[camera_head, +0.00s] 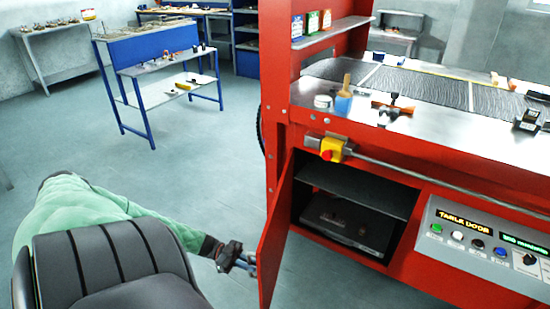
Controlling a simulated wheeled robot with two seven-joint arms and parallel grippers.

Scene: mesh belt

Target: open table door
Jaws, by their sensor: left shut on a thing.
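The red table door (275,243) stands swung out from the front of the red mesh belt machine, so the cabinet (345,222) behind it is open to view. Inside are a dark shelf and a dark case. My left gripper (249,263) is at the outer face of the door, low down near its free edge, and is shut on the door. The exact spot it grips is small and partly hidden by the fingers. My right gripper is not in view.
A control panel (485,240) with several buttons sits right of the cabinet. A yellow-and-red switch (331,149) and a grey rail (430,187) are above the opening. A blue workbench (168,70) stands at the back left.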

